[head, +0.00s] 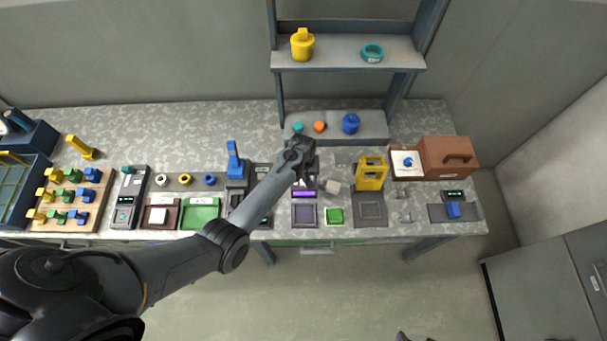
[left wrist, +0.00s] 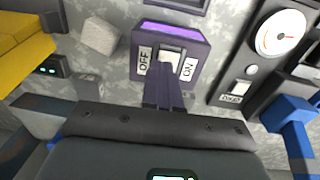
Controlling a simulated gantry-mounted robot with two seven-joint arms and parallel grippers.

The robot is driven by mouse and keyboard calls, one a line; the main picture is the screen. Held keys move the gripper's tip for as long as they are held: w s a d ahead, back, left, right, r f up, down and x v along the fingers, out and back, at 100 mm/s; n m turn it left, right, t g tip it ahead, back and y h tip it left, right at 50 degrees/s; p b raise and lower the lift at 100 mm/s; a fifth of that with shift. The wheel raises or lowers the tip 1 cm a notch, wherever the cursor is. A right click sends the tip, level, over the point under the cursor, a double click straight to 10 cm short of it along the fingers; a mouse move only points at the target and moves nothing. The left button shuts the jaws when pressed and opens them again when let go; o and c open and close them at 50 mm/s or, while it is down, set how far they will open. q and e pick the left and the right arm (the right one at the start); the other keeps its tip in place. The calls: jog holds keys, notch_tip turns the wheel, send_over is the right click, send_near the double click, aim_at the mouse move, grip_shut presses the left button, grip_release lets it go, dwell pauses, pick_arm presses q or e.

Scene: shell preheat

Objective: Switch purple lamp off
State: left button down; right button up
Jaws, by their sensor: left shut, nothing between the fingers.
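The purple lamp box (head: 304,194) stands on the bench, and its strip glows purple. In the left wrist view the lamp box (left wrist: 204,47) has a bright purple strip, an OFF label on the left, an ON label on the right and a pale rocker switch (left wrist: 172,54) between them. My left gripper (head: 303,182) is shut and empty over the lamp. In the left wrist view its fingertips (left wrist: 166,68) are at the lower edge of the switch and hide part of it. I cannot tell whether they touch.
A grey block (head: 333,186) and a yellow frame (head: 371,172) stand to the right. A blue-handled device (head: 235,165) stands to the left. A dial gauge (left wrist: 281,33) is beside the lamp.

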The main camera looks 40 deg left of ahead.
pick_arm(q)
jog(key=r, duration=0.1)
jog(key=a+r+p, duration=0.1)
jog(key=r+p, duration=0.1)
jog(key=shift+s+a+r, duration=0.15)
jog(key=shift+s+a, duration=0.15)
jog(key=shift+s, duration=0.05)
notch_tip(320, 180, up, 9)
jog(key=a, duration=0.1)
jog(key=shift+s+r, duration=0.2)
jog(key=shift+s, duration=0.1)
pick_arm(e)
jog(key=r, duration=0.1)
jog(key=a+r, duration=0.1)
jog(key=shift+s+r, duration=0.15)
jog(key=shift+r, duration=0.25)
jog(key=shift+d, duration=0.1)
